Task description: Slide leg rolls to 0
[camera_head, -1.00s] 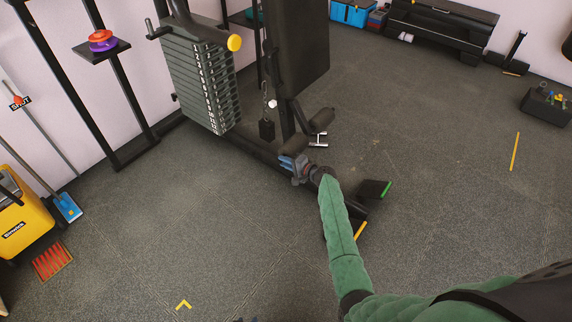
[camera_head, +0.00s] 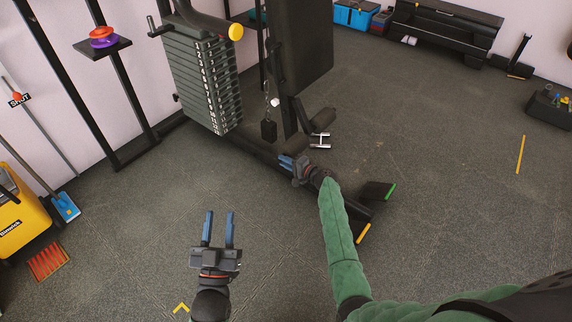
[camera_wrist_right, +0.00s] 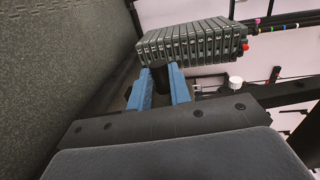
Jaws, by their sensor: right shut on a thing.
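The exercise machine has a grey weight stack (camera_head: 203,82) and a black frame. A dark padded leg roll (camera_head: 320,120) shows near the upright, above a chrome handle (camera_head: 320,141). My right gripper (camera_head: 286,162) is low at the machine's base, its blue fingers shut.
A purple and red item sits on a small shelf (camera_head: 103,46) at left. A yellow bucket (camera_head: 20,215) and blue dustpan (camera_head: 66,207) stand at the left edge. A black foot (camera_head: 376,190) with a green end is right of my right arm. Open floor lies between the arms.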

